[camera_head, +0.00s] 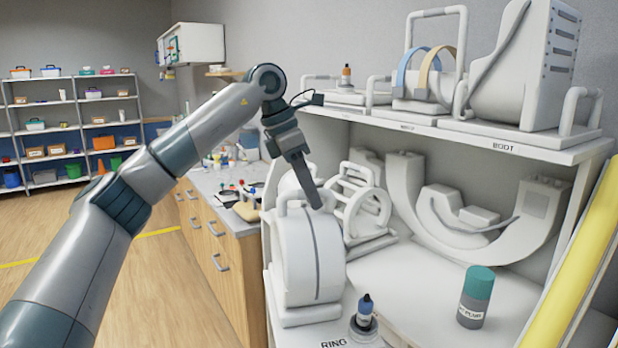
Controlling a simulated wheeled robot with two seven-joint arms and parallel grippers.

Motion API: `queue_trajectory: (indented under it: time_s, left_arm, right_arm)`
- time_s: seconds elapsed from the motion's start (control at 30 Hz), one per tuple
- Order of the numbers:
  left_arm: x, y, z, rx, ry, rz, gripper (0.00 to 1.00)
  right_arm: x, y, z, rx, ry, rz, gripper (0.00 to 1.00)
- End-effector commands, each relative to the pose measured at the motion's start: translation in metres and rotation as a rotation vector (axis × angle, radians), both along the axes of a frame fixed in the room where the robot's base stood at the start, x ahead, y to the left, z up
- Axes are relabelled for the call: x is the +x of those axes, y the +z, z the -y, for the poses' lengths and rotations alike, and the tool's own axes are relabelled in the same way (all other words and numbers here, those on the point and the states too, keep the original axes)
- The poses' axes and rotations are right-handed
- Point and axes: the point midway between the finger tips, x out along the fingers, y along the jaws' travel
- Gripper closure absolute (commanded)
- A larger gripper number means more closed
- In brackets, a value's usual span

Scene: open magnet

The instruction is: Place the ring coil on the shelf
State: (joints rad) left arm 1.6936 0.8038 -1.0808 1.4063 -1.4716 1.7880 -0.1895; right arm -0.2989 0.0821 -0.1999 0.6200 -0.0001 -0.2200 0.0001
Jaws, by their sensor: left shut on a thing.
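The ring coil (312,258) is a white, thick drum-like piece with a dark seam, a flat base and a handle on top. It stands upright at the left end of the lower shelf (405,290), behind the label "RING". My left gripper (316,200) comes down from above and is shut on the coil's top handle; the fingers hide part of it. I cannot tell whether the base rests fully on the shelf. My right gripper is not in view.
A white cage-like coil (362,208) stands close behind the ring coil. A dark-capped bottle (364,315) is just right of its base, and a teal-capped bottle (476,297) farther right. The upper shelf (470,132) holds a boot-shaped coil (520,70). A cluttered counter (215,185) is left.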

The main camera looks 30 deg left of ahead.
Motion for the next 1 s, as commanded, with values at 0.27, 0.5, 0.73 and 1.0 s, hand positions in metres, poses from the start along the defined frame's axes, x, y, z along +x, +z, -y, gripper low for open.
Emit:
queue_trajectory:
  time_s: [0.27,0.5,0.73,1.0]
  left_arm:
    - [-0.028,-0.037,0.016,0.003,-0.286,-0.001,1.00]
    - [-0.065,-0.087,0.036,0.006,-0.656,-0.003,1.00]
    - [-0.102,-0.137,0.057,0.008,-1.030,-0.004,1.00]
    - [-0.148,-0.198,0.081,0.006,-1.489,-0.007,1.00]
  right_arm:
    - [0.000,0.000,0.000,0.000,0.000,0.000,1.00]
    - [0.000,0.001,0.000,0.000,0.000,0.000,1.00]
    - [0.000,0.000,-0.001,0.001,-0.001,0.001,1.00]
    - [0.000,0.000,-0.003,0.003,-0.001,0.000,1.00]
